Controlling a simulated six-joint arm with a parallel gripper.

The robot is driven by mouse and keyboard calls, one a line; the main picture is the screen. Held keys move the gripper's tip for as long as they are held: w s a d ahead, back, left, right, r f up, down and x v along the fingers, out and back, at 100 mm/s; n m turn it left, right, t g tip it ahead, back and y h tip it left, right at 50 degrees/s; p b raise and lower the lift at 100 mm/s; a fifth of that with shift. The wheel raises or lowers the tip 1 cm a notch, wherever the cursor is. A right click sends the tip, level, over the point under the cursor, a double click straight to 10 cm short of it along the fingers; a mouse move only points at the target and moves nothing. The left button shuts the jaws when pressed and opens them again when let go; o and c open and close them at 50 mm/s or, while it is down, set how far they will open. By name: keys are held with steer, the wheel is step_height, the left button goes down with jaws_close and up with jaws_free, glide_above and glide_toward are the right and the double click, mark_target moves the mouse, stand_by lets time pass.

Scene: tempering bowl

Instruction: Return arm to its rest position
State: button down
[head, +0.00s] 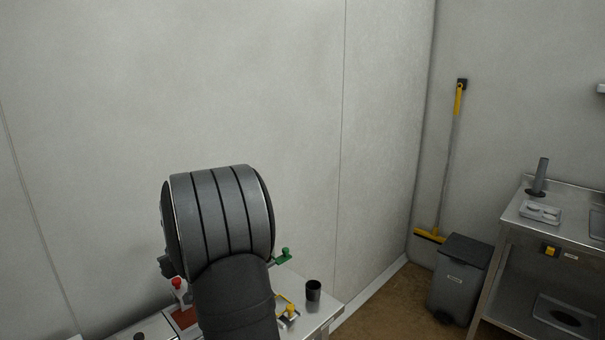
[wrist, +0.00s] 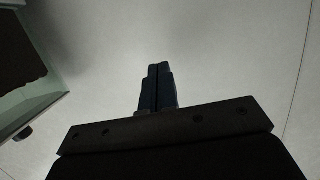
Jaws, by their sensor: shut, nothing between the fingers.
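My gripper (wrist: 158,68) shows in the wrist view, its two dark fingers pressed together with nothing between them. Behind the fingertips is a plain pale surface. In the head view my thick grey and black arm fills the lower middle, and the gripper itself does not show there. The arm hides much of the steel table behind it.
A steel table (head: 318,318) holds a black cup (head: 313,290), a yellow-topped item (head: 291,311) and a red-capped bottle (head: 179,288). At right stand a grey bin (head: 461,278), a squeegee (head: 448,160) and a steel bench (head: 570,223). A green-edged dark thing (wrist: 25,60) shows in the wrist view.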

steer(key=r+v, duration=0.1)
steer(key=v, duration=0.9)
steer(key=shift+w+r+n+t+h, duration=0.1)
steer(key=shift+w+r+n+h, duration=0.1)
steer(key=shift+w+n+h, duration=0.45)
steer(key=shift+w+r+n+t+h, duration=0.1)
steer(key=shift+w+r+n+h, duration=0.2)
steer(key=shift+w, duration=0.5)
steer(key=shift+w+r+n+t+h, duration=0.1)
steer(key=shift+w+n+h, duration=0.25)
steer(key=shift+w+h, duration=0.3)
steer(key=shift+w, duration=0.1)
